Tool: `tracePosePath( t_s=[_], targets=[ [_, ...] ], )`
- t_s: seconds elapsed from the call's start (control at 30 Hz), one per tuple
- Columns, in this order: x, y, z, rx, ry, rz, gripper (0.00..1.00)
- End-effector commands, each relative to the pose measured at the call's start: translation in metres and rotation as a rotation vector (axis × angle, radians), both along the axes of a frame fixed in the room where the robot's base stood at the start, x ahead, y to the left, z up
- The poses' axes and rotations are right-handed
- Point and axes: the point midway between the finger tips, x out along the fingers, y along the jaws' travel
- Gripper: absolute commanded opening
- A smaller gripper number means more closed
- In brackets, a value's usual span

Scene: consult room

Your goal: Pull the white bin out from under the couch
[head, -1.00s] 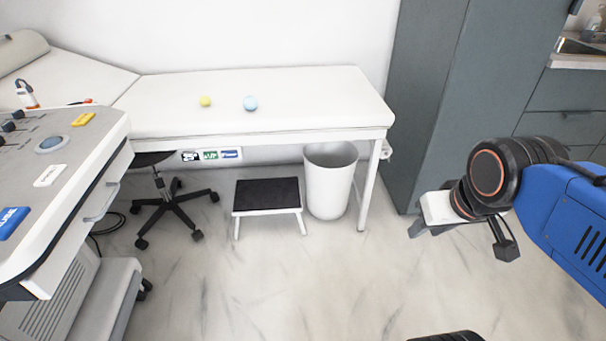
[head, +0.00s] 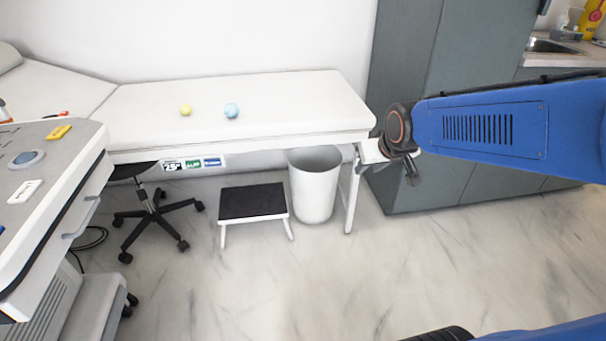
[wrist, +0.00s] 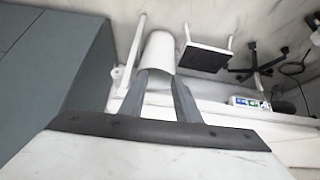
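The white bin (head: 314,190) stands upright on the floor under the right end of the couch (head: 250,95), between a step stool and the couch's right front leg. The couch frame hides part of its back rim. In the wrist view the bin (wrist: 158,52) appears just beyond my fingers. My gripper (head: 362,166) is beside the couch's right front corner, to the right of the bin and apart from it. In the wrist view my two fingers (wrist: 162,78) are spread with an empty gap between them.
The step stool (head: 253,203) stands just left of the bin, and a wheeled chair base (head: 157,220) is farther left. The couch leg (head: 352,195) is close to my gripper. Grey cabinets (head: 410,60) stand at the right. The marble floor in front is clear. Two balls lie on the couch.

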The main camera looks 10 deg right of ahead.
Motion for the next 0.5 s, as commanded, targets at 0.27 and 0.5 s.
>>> tracePosePath(
  t_s=[0.27,0.5],
  targets=[
    [0.095,0.014,-0.028,0.002,-0.089,0.025,0.30],
    [0.170,0.030,-0.060,0.008,-0.173,0.050,0.30]
  ],
)
